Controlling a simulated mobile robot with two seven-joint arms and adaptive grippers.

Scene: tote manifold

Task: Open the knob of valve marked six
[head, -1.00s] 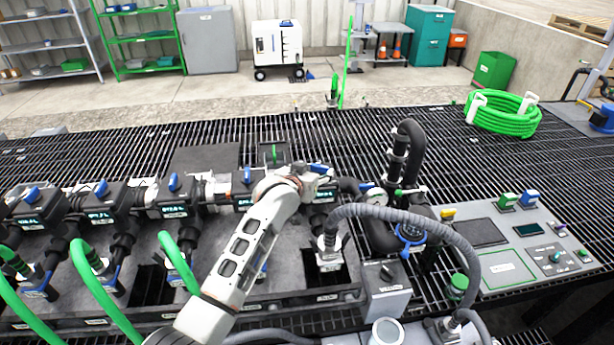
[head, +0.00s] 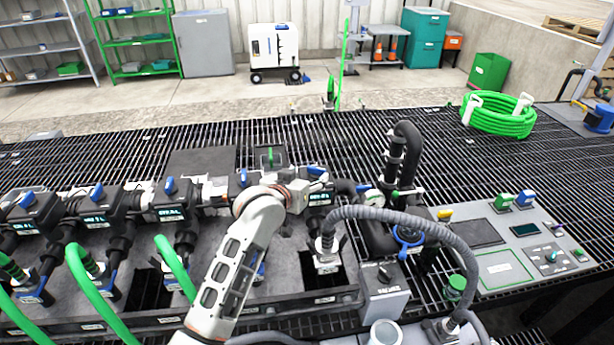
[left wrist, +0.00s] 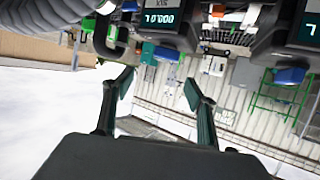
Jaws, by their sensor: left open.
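The manifold is a row of dark valve units with blue knobs and lit displays. The rightmost unit in the row has a blue knob (head: 317,170) and a display (head: 320,197); its number is too small to read. My left gripper (head: 308,187) is beside this unit, its fingers partly hidden in the head view. In the left wrist view the left gripper (left wrist: 157,88) is open, with nothing between its fingers. A blue knob (left wrist: 166,53) shows beyond and between the fingertips, apart from them, and another blue knob (left wrist: 289,75) is to the right. My right gripper is not seen.
More blue knobs (head: 170,185) line the manifold to the left. Green hoses (head: 92,290) rise in front. A grey corrugated hose (head: 400,217) arches on the right, near black pipework (head: 412,150). A control panel (head: 505,290) lies right. The grating (head: 300,130) behind is mostly clear.

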